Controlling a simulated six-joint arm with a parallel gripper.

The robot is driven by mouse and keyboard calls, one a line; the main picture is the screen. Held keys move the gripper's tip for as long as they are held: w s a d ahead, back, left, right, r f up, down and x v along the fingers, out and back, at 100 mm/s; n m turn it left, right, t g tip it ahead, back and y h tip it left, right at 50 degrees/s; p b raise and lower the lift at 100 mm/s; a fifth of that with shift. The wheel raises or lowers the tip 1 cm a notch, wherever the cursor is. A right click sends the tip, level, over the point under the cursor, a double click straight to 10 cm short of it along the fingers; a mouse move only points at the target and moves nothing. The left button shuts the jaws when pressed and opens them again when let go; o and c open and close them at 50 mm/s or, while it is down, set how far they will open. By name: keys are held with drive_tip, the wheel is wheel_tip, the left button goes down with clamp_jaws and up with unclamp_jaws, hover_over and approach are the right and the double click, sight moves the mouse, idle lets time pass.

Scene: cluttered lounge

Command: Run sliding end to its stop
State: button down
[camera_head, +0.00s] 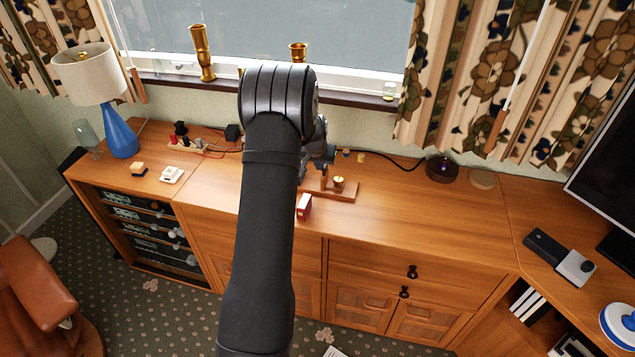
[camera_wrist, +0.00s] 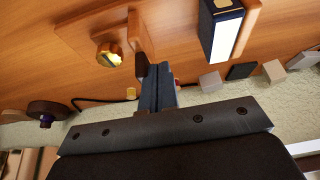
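A low wooden fixture (camera_head: 346,194) with a brass knob (camera_head: 339,182) stands on the sideboard. In the wrist view, the fixture's wooden board (camera_wrist: 78,22) and brass knob (camera_wrist: 109,54) show at the upper left, with an upright wooden piece beside the knob. My gripper (camera_head: 318,153) is behind the fixture, partly hidden by my arm. In the wrist view my gripper (camera_wrist: 150,72) has its dark finger ends at the upright piece; contact is unclear. I see the fingers nearly edge-on, so their gap is hidden. I cannot make out which part is the sliding end.
A black round device (camera_head: 442,169) and cable lie behind. The sideboard top (camera_head: 430,215) is clear to the right.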

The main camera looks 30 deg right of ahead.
wheel_tip(320, 180, up, 7)
idle(0.8)
drive_tip(key=shift+f, duration=0.1)
wheel_tip(320, 180, down, 7)
drive_tip(key=shift+r, duration=0.15)
drive_tip(key=shift+s+d, duration=0.1)
idle(1.1)
